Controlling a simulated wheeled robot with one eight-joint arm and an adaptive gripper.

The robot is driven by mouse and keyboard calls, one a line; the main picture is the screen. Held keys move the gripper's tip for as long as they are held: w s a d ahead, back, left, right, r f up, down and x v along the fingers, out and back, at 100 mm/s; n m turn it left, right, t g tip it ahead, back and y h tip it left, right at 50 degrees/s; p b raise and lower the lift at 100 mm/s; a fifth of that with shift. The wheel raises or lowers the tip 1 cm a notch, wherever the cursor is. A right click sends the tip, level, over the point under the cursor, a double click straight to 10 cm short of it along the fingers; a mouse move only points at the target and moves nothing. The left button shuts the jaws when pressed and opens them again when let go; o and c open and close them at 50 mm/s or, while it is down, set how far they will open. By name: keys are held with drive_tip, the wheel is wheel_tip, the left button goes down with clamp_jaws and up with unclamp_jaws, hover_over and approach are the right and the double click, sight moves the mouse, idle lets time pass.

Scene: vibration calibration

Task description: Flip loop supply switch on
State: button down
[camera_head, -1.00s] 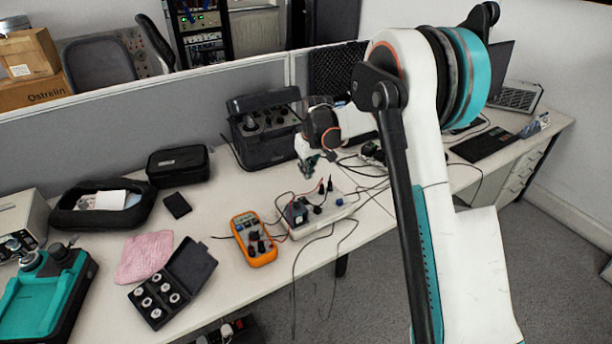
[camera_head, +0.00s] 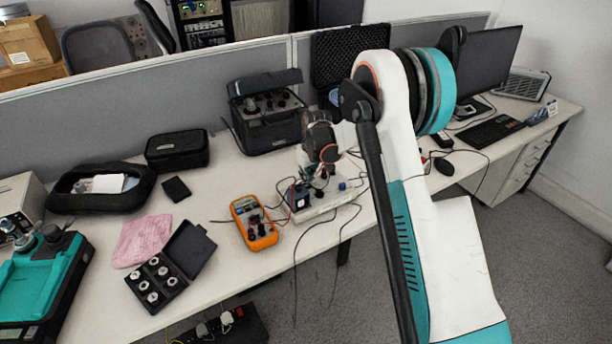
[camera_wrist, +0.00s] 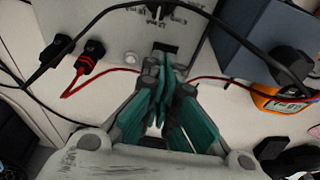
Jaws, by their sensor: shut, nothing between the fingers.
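The loop supply (camera_head: 312,212) is a pale box on the bench with plugs and cables on top. In the wrist view its light top panel (camera_wrist: 118,38) fills the upper middle. A small black part (camera_wrist: 165,47), perhaps the switch, sits at the panel's near edge, right by my fingertips. Its on or off position cannot be told. My gripper (camera_wrist: 167,68) has its teal fingers together and holds nothing. In the head view my gripper (camera_head: 318,186) is just above the box, partly hidden by the wrist. Contact with the panel cannot be told.
Black and red plugs (camera_wrist: 88,55) with leads stand left of the fingers. A blue-grey block (camera_wrist: 240,40) stands close on the right. An orange multimeter (camera_head: 254,224) lies left of the box. Cables (camera_head: 298,262) hang over the bench front.

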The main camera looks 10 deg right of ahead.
sight(312, 193)
drive_tip(key=shift+s+d+f, duration=0.1)
drive_tip(key=shift+s+f, duration=0.2)
drive_tip(key=shift+f, duration=0.25)
drive_tip(key=shift+r, duration=0.1)
drive_tip(key=shift+w, duration=0.1)
drive_tip(key=shift+w+a+r, duration=0.1)
drive_tip(key=shift+w+a, duration=0.15)
drive_tip(key=shift+w, duration=0.45)
drive_tip(key=shift+r, duration=0.1)
drive_tip(key=shift+r, duration=0.3)
drive_tip(key=s+p+v, duration=0.2)
drive_tip(key=p+v, duration=0.2)
drive_tip(key=v, duration=0.9)
drive_tip(key=shift+d+f+p, duration=0.25)
drive_tip(key=shift+d+p, duration=0.05)
drive_tip(key=shift+p, duration=0.05)
